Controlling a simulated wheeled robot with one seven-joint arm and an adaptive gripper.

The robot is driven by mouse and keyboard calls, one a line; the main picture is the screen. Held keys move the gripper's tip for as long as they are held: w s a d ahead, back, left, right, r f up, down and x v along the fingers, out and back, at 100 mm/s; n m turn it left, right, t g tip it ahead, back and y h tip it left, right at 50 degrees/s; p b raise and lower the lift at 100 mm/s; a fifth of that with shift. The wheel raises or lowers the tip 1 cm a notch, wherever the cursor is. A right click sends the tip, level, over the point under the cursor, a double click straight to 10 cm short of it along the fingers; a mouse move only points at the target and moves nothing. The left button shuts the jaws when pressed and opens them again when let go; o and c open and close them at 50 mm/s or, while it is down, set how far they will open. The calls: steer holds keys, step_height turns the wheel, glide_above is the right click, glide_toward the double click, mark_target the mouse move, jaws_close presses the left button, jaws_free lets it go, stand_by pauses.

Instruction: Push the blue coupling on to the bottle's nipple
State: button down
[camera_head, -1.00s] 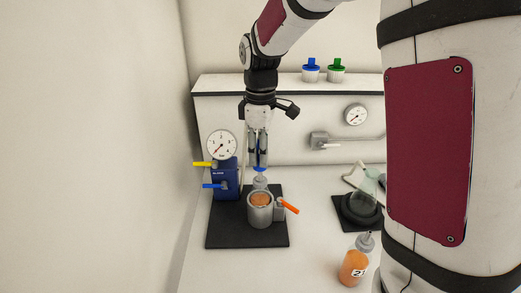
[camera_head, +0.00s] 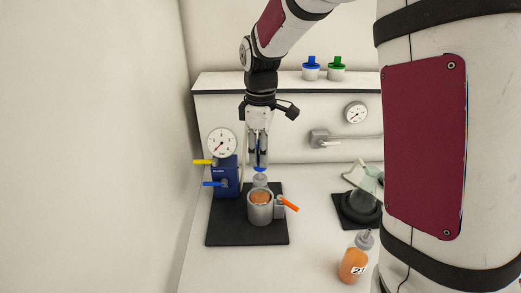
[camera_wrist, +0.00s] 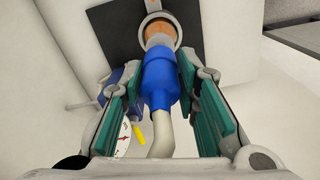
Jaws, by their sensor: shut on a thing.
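My gripper (camera_head: 258,157) points down over the holder and is shut on the blue coupling (camera_wrist: 158,80). In the head view only a bit of the coupling's blue (camera_head: 260,169) shows below the fingertips. A pale hose (camera_wrist: 163,135) runs from the coupling towards the wrist. The bottle (camera_head: 260,198), with orange juice, stands in a grey metal cup holder (camera_head: 260,214) with an orange lever. Its pale top (camera_head: 260,180) is directly below the coupling. The coupling hides the nipple in the wrist view, so I cannot tell how far it is seated.
A blue block (camera_head: 225,178) with a gauge (camera_head: 221,142), a yellow lever and a blue lever stands close left of the holder. Another juice bottle (camera_head: 354,262) stands at front right. A flask on a black base (camera_head: 358,210) is behind it. The left wall is near.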

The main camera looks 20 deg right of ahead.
steer(key=shift+f, duration=1.5)
stand_by(0.8)
steer(key=c, duration=1.2)
jaws_free()
steer(key=shift+o, duration=0.2)
step_height(320, 180, up, 12)
steer(key=shift+f, duration=0.15)
steer(key=shift+s+r, duration=0.35)
steer(key=shift+r, duration=0.1)
steer(key=s+r+m+t, duration=0.2)
steer(key=s+m+t, duration=0.3)
steer(key=s+m, duration=0.6)
steer(key=s, duration=1.2)
steer(key=shift+r+m+t, duration=0.3)
